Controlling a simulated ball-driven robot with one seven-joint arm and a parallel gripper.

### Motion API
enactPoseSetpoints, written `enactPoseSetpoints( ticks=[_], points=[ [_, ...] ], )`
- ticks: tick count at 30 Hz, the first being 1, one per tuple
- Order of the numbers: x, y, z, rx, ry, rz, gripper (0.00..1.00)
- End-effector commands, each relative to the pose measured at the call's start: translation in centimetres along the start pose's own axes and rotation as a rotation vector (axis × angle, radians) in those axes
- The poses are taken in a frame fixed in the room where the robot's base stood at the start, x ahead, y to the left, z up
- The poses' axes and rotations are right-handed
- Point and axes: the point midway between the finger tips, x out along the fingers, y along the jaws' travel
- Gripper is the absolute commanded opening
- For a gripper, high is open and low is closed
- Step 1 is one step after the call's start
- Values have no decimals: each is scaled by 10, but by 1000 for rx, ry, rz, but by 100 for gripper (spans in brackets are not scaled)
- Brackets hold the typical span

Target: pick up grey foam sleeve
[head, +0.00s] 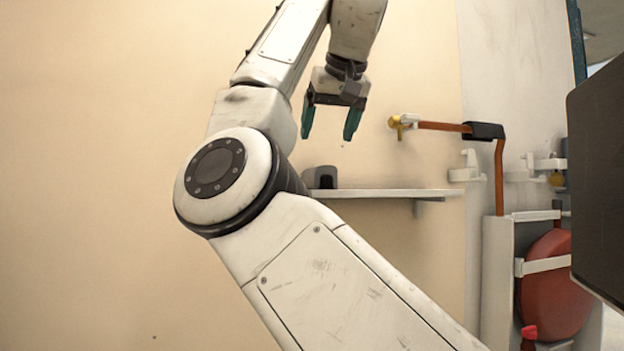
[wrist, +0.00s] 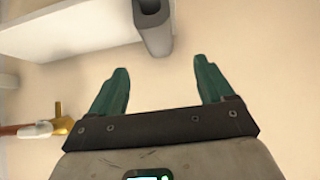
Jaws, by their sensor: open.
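The grey foam sleeve (head: 322,177) sits at the left end of a wall shelf (head: 400,193), partly hidden behind my arm in the head view. In the wrist view the sleeve (wrist: 152,28) is a dark grey tube with a hollow end, at the top centre and cut off by the frame edge. My gripper (head: 329,133) is open and empty, fingers pointing down, above the sleeve in the head view. In the wrist view my gripper's two green fingers (wrist: 161,68) are spread wide, and the sleeve shows beyond the gap between them, apart from both.
A copper pipe (head: 445,126) with a brass fitting (head: 397,122) and a black elbow cover (head: 483,130) runs right of my gripper. White wall brackets (head: 467,167) and a red round tank (head: 552,285) are farther right. The wall area left of my arm is bare.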

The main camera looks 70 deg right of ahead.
Motion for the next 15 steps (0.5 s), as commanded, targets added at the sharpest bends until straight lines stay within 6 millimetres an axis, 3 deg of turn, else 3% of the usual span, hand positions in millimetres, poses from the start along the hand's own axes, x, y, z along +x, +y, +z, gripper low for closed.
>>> enactPoseSetpoints(
  ticks=[9,15],
  points=[
    [40,0,-1,-1,-2,-1,81],
    [55,1,-1,0,-1,-1,81]
  ],
)
